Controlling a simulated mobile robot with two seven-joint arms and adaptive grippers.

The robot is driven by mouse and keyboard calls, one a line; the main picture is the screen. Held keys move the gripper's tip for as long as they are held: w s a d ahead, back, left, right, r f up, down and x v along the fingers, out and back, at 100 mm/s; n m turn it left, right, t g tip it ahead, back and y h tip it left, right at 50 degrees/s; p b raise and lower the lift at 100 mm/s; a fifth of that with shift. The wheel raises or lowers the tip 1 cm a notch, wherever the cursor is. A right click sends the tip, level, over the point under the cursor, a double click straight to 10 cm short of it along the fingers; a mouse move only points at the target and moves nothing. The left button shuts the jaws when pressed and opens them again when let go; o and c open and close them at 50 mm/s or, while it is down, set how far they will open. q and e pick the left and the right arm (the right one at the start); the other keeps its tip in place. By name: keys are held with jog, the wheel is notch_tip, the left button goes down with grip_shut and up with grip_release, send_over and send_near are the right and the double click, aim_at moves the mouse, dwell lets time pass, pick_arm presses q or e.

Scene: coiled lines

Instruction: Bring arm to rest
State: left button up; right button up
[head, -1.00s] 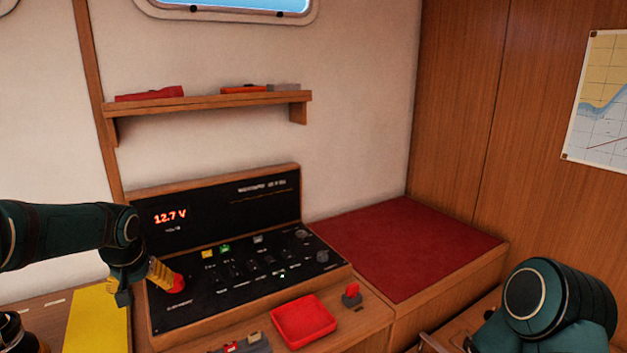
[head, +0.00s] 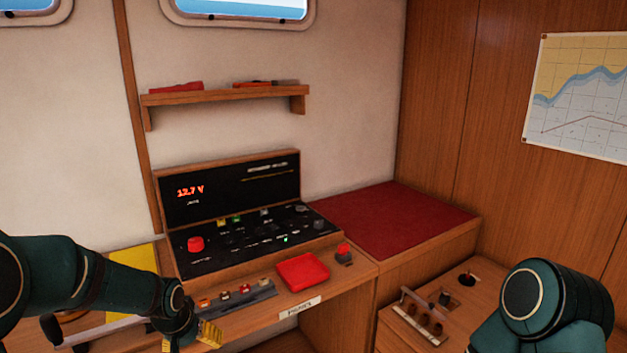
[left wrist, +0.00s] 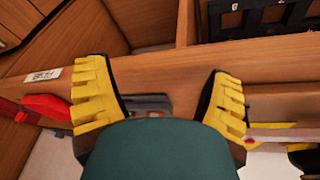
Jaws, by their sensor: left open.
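My left arm comes in from the left in the head view. Its gripper (head: 204,338) hangs low, in front of the desk's front edge and below the grey strip. In the left wrist view the two yellow fingers (left wrist: 160,100) stand wide apart with nothing between them. A dark green part of my own arm fills the lower middle there. Of my right arm only a dark green link shows at the lower right of the head view; its gripper is out of view.
A black switch panel (head: 250,247) reading 12.7 V has a red knob (head: 195,244). In front lie a grey strip (head: 236,301) with several small parts and a red tray (head: 302,271). A red-topped bench (head: 400,222) is at right. A yellow sheet (head: 130,268) lies at left.

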pick_arm(q)
jog(key=s+d+f+g+h, duration=0.1)
jog(key=s+d+f, duration=0.7)
jog(key=s+f, duration=0.1)
jog(key=s+d+f+g+h, duration=0.1)
jog(key=s+d+f+h, duration=0.1)
jog(key=s+d+f, duration=0.6)
jog(key=s+f, duration=0.2)
jog(key=s, duration=0.2)
jog(key=shift+s+f, duration=0.15)
jog(key=shift+s, duration=0.1)
